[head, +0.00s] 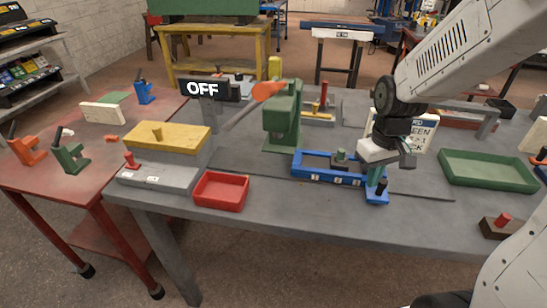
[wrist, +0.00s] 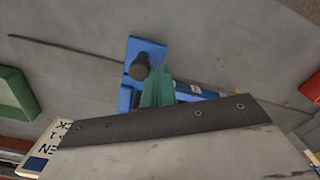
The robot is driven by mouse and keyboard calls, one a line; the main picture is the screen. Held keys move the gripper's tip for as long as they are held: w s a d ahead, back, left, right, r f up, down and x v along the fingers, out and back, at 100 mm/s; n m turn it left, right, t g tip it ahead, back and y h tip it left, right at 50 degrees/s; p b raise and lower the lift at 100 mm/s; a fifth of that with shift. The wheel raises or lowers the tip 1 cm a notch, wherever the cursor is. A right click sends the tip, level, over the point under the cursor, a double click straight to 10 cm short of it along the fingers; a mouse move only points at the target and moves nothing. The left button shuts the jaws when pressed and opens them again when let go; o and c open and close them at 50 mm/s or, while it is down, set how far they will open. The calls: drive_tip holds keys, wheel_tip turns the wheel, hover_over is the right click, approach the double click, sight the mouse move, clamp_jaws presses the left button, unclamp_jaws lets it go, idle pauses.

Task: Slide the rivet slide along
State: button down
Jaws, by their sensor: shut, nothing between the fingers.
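The rivet slide appears to be the blue frame (head: 312,175) with small white number labels along its front, lying on the grey bench. A dark block with a small knob (head: 341,156) sits inside it, toward its right part. My gripper (head: 375,174) is shut and empty, pointing down at the slide's right end. In the wrist view the teal fingertips (wrist: 157,92) are close together beside a black knob (wrist: 140,68) on a blue plate (wrist: 147,47). I cannot tell whether they touch it. My gripper hides part of the blue frame (wrist: 192,90) there.
A red tray (head: 220,190) and a yellow-topped block (head: 167,139) stand left on the bench. A green press (head: 283,115) with an orange-ended lever stands behind the slide. A green tray (head: 488,170) lies right. Bare bench (head: 265,207) shows in front.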

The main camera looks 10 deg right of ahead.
drive_tip(key=shift+s+d, duration=0.9)
drive_tip(key=shift+d, duration=1.6)
drive_tip(key=shift+s+d, duration=0.9)
drive_tip(key=shift+d, duration=1.55)
drive_tip(key=shift+s+d, duration=0.9)
drive_tip(key=shift+d, duration=1.6)
drive_tip(key=shift+a, duration=0.15)
drive_tip(key=shift+w+a, duration=0.3)
drive_tip(key=shift+a, duration=0.3)
wheel_tip(320, 180, up, 7)
